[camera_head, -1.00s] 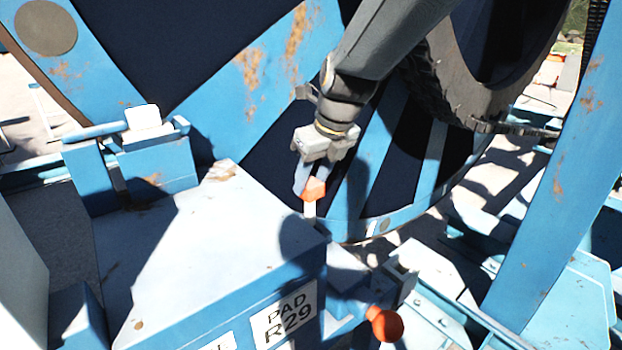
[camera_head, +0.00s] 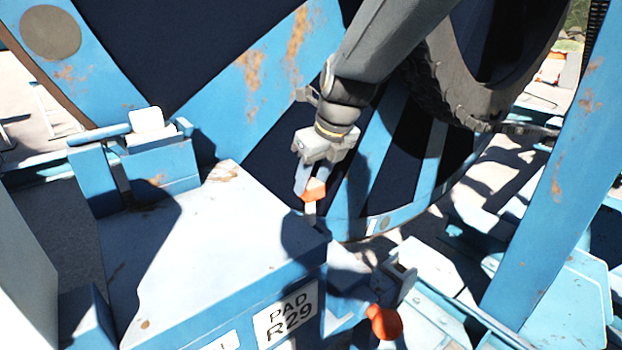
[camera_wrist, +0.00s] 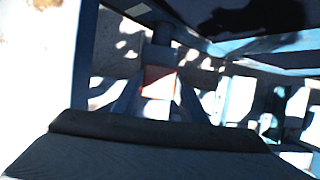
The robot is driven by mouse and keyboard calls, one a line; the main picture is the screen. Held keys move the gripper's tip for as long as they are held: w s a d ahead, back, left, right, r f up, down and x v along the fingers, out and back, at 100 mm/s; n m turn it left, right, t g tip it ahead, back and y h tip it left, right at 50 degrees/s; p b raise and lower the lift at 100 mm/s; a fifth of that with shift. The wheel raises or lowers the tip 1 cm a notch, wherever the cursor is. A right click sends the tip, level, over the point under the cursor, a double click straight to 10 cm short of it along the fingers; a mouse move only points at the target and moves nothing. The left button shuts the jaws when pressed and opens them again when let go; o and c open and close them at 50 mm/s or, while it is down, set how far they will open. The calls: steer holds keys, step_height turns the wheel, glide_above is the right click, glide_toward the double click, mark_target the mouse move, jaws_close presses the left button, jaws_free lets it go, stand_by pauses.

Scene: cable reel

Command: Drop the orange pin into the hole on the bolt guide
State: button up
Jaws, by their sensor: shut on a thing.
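The orange pin (camera_head: 314,190) hangs from my gripper (camera_head: 307,182), its orange head between the fingers and a pale shaft pointing down. My gripper is shut on it, just beyond the far right corner of the blue pad block. In the wrist view the orange head (camera_wrist: 159,82) shows between the two fingers, partly blurred. A blue bracket with a grey end (camera_head: 402,284), perhaps the bolt guide, is lower right of the pin, with an orange round knob (camera_head: 385,322) in front of it. The pin is apart from this bracket. I cannot make out the hole.
The blue block marked PAD R29 (camera_head: 225,245) fills the lower left, its right corner close to the pin. The large blue and black reel (camera_head: 240,75) stands behind my gripper. A blue upright beam (camera_head: 545,180) is at the right. A blue clamp (camera_head: 150,165) stands at the left.

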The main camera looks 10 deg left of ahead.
mark_target(314, 208)
steer(key=shift+f, duration=1.4)
steer(key=shift+p, duration=0.8)
steer(key=shift+f, duration=0.15)
stand_by(0.4)
steer(key=shift+f+b, duration=0.75)
steer(key=shift+f, duration=2.4)
steer(key=shift+p, duration=0.5)
steer(key=shift+f, duration=0.1)
